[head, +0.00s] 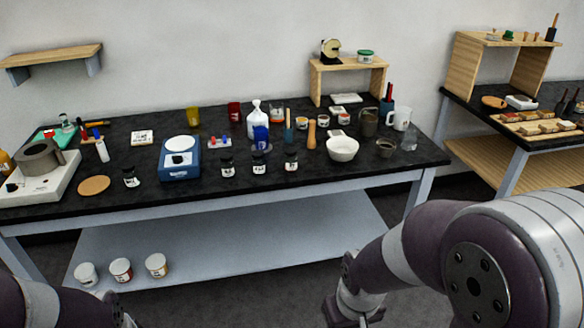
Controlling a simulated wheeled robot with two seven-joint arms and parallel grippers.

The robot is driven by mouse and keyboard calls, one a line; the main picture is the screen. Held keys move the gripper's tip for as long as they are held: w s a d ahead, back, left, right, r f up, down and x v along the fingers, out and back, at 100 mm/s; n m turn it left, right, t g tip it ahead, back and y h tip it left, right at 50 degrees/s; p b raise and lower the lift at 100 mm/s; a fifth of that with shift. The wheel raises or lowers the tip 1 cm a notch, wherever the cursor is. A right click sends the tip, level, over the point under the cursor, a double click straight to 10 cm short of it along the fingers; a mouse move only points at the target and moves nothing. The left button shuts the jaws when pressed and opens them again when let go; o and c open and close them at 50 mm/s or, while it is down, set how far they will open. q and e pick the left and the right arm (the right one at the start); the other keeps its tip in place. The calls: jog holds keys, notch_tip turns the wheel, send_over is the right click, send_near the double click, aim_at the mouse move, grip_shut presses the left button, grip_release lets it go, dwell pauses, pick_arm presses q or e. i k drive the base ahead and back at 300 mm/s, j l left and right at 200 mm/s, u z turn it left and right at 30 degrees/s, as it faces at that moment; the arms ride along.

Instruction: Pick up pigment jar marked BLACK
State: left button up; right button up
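Several small dark-lidded glass jars with white labels stand upright on the black bench top: a left jar (130,178), a middle jar (227,167), another jar (259,164) beside it and a right jar (291,161). Their labels are too small to read, so I cannot tell which is marked BLACK. My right gripper (350,312) is at the bottom edge, partly cut off, below and in front of the bench. My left gripper (122,316) barely shows at the bottom left. Both are well away from the jars. I cannot see whether either is open or shut.
The bench top (200,198) is crowded behind the jars: a blue scale (180,170), a white mortar bowl (342,150), bottles and mugs. Its front strip is mostly clear. White tubs (121,270) stand on the lower shelf (240,250). A second bench (520,140) stands at right.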

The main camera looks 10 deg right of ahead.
aim_at(258, 161)
jog(key=i+l+u, duration=0.15)
jog(key=i+l, duration=0.35)
jog(key=i+l+u, duration=0.15)
jog(key=i+l, duration=0.35)
jog(key=i+l+u, duration=0.15)
jog(key=i+l, duration=0.35)
jog(key=l, duration=0.25)
